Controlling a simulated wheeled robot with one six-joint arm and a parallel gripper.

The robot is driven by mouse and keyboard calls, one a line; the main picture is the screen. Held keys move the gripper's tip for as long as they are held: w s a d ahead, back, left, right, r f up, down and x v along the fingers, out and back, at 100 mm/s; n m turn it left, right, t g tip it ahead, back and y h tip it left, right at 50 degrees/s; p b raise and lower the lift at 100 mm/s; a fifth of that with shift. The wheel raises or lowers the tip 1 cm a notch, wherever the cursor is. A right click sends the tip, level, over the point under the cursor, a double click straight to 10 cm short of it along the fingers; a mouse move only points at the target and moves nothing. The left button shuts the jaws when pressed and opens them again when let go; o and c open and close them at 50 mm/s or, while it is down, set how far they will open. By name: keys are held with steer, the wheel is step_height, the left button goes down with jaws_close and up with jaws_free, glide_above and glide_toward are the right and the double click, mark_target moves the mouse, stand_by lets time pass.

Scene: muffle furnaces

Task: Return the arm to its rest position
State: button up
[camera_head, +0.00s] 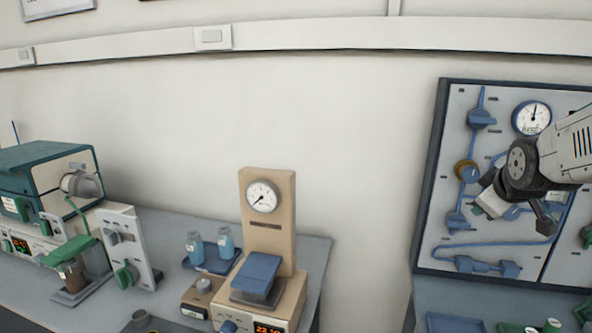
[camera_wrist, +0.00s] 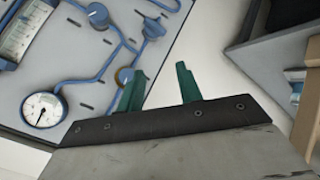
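My gripper (camera_head: 517,214) is at the right of the head view, in front of the blue-piped wall panel (camera_head: 447,180). My arm enters from the right edge. In the wrist view my gripper (camera_wrist: 160,82) shows two green fingers standing apart with nothing between them, so it is open and empty. Behind the fingers the wrist view shows the panel (camera_wrist: 85,100) at a tilt, with its blue pipes and a round gauge (camera_wrist: 43,109). I cannot tell how far the fingers are from the panel.
A grey bench (camera_head: 185,228) at left holds a green-topped device (camera_head: 35,170), a beige gauge instrument (camera_head: 268,222) and two blue bottles (camera_head: 225,243) on a tray. A second bench (camera_head: 440,295) stands below the panel. The wall between is bare.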

steer(key=s+a+f+m+g+y, duration=0.1)
steer(key=s+a, duration=0.3)
steer(key=s, duration=0.5)
steer(key=s+a+f+m+g+y, duration=0.1)
steer(key=s+a+m+g, duration=0.2)
steer(key=s, duration=0.6)
steer(key=s+a+f+m+g+y, duration=0.1)
steer(key=s+a+f+m+g, duration=0.1)
steer(key=s+a+g, duration=0.2)
steer(key=s+a, duration=0.3)
steer(key=s, duration=0.3)
steer(key=shift+a, duration=0.25)
steer(key=shift+s, duration=0.1)
